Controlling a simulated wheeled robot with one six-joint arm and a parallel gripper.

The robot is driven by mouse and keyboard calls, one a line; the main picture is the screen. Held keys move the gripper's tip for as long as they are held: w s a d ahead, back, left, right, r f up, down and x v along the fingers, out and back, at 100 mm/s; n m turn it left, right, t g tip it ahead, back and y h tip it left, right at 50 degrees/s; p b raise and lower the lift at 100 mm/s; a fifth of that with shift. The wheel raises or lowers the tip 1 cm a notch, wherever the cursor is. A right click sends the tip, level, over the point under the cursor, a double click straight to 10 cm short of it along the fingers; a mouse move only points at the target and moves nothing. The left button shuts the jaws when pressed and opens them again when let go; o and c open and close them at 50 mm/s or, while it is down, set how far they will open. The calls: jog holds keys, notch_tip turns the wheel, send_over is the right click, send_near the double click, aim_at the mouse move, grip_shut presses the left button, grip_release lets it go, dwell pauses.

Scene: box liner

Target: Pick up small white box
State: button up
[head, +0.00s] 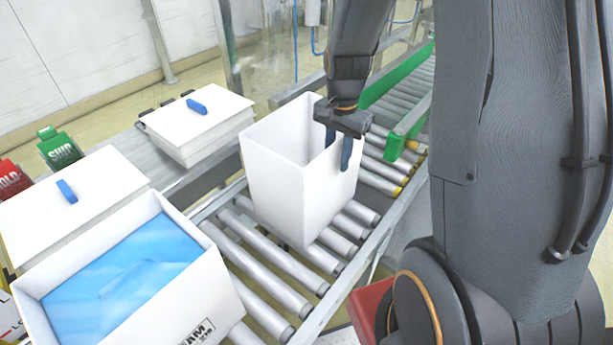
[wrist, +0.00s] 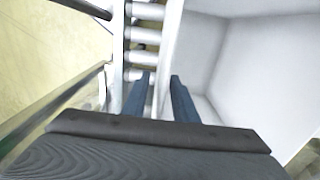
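The small white box (head: 285,190) is open-topped and empty as far as I see, standing upright on the roller conveyor. My gripper (head: 338,150) is at its right rim. One blue finger is inside the box and the other hangs outside the wall. In the wrist view, the box wall (wrist: 163,70) runs between the two fingertips of my gripper (wrist: 161,85), with small gaps beside it. The fingers are apart and do not appear to press on the wall. The box's inside (wrist: 250,60) fills the right of that view.
A larger white box with blue liner (head: 120,275) stands at the front left. White lids with blue handles (head: 205,125) lie on the side ledge, near green and red signs. The conveyor rollers (head: 265,265) are bare between the boxes. A green-edged conveyor (head: 400,125) runs behind.

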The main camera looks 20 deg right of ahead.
grip_shut()
dwell(1.3)
